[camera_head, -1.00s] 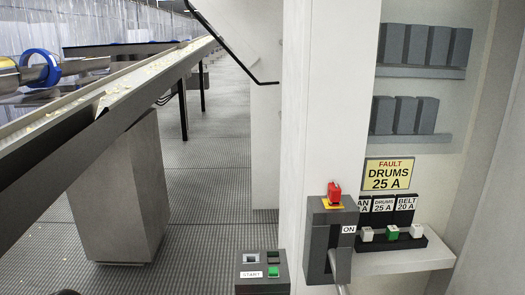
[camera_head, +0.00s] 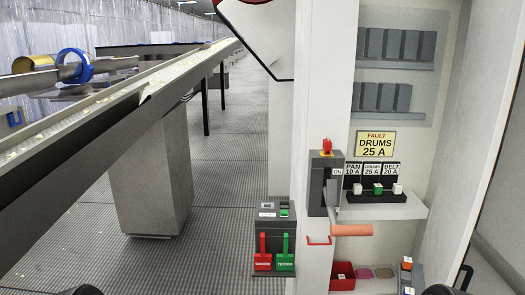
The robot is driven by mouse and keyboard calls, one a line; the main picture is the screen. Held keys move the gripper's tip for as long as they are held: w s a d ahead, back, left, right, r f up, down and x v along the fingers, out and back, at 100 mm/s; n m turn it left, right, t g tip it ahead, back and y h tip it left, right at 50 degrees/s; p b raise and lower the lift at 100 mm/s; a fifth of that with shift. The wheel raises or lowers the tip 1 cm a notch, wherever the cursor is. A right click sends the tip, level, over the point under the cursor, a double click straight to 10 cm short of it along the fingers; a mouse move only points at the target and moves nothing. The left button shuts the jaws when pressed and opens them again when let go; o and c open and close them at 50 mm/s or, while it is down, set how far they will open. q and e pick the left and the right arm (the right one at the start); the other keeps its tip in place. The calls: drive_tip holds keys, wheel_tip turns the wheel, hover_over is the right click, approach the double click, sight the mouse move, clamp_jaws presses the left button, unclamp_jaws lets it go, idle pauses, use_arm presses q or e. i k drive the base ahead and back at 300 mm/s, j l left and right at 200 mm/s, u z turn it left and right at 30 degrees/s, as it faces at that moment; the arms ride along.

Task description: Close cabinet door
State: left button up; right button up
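The electrical cabinet (camera_head: 398,110) at the right stands open, with its inside visible. A tall pale panel (camera_head: 478,120) at its right side appears to be the cabinet door, swung out towards me. A black handle (camera_head: 466,276) shows low by this panel, close to the bottom edge of the picture. Dark rounded shapes at the bottom edge, left and right, may be parts of my arms. I cannot make out either gripper's fingers, and nothing is seen touching the door.
A lever switch box (camera_head: 318,185) with an orange-pink grip (camera_head: 351,230) sticks out at the cabinet's left post. A red bin (camera_head: 342,276) sits low inside. A conveyor (camera_head: 110,115) runs along the left; open floor (camera_head: 225,180) lies between.

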sight(497, 45)
drive_tip(key=i+j+z, duration=0.55)
drive_tip(key=z, duration=0.15)
drive_tip(key=i+j+z, duration=0.2)
drive_tip(key=j+z, duration=0.15)
